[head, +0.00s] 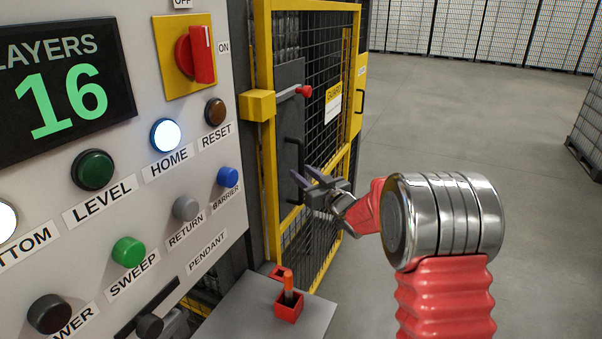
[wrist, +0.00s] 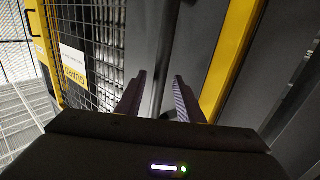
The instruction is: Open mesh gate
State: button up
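The mesh gate (head: 325,50) has a yellow frame and black wire mesh, and looks shut in the head view. A dark plate on it carries a black upright pull handle (head: 288,150). A latch lever with a red knob (head: 303,91) sticks out above the handle, beside a yellow box (head: 257,105) on the post. My gripper (head: 306,178) is at the lower part of the handle, fingers apart. In the wrist view a dark upright bar, seemingly the handle (wrist: 158,92), shows between the two open fingers (wrist: 157,90); contact cannot be told.
A control panel (head: 135,215) with buttons and a red switch fills the left. A grey shelf (head: 240,315) with a red holder (head: 288,308) stands below the gripper. Open floor (head: 450,100) lies right of the gate, with stacked pallets (head: 490,30) behind.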

jog(key=shift+x, duration=0.9)
jog(key=shift+c, duration=0.7)
grip_shut()
